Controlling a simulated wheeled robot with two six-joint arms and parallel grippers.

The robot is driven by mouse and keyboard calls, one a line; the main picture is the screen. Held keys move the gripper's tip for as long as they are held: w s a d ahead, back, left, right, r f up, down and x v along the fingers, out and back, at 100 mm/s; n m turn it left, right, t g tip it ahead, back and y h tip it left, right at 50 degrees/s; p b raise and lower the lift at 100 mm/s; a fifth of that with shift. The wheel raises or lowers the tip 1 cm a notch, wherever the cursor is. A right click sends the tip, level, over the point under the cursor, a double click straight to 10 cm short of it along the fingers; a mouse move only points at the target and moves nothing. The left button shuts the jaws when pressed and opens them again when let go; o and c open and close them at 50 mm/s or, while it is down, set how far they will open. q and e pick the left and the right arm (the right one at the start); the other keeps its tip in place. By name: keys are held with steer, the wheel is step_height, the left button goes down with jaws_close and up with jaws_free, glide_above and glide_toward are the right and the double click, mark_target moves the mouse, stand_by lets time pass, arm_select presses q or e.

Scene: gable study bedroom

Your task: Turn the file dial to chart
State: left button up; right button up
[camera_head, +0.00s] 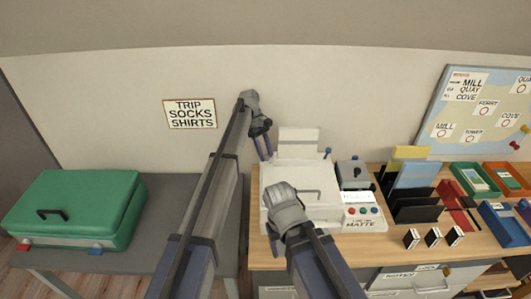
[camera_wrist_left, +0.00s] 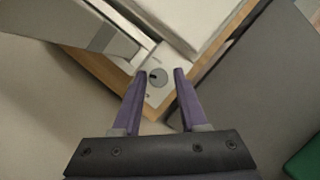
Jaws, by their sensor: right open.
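A small round grey dial (camera_wrist_left: 157,77) with a dark pointer mark sits on a pale panel at the desk corner, beside the white printer (camera_head: 276,215). Its labels are too small to read, so I cannot tell its setting. My left gripper (camera_head: 264,152) is behind the printer's left back corner in the head view. In the left wrist view its purple fingers (camera_wrist_left: 160,73) are open, one on each side of the dial in the picture; contact is not visible. My right gripper (camera_head: 273,240) is open at the printer's front left, its fingers mostly hidden by its wrist.
A grey lever box (camera_head: 352,176) and black file holders (camera_head: 412,207) stand right of the printer on the wooden desk (camera_head: 380,258). Coloured trays (camera_head: 474,180) lie farther right. A green suitcase (camera_head: 85,205) rests on the grey table (camera_head: 185,195) at left.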

arm_select(q)
steer(key=shift+o, duration=0.5)
steer(key=shift+d, duration=0.1)
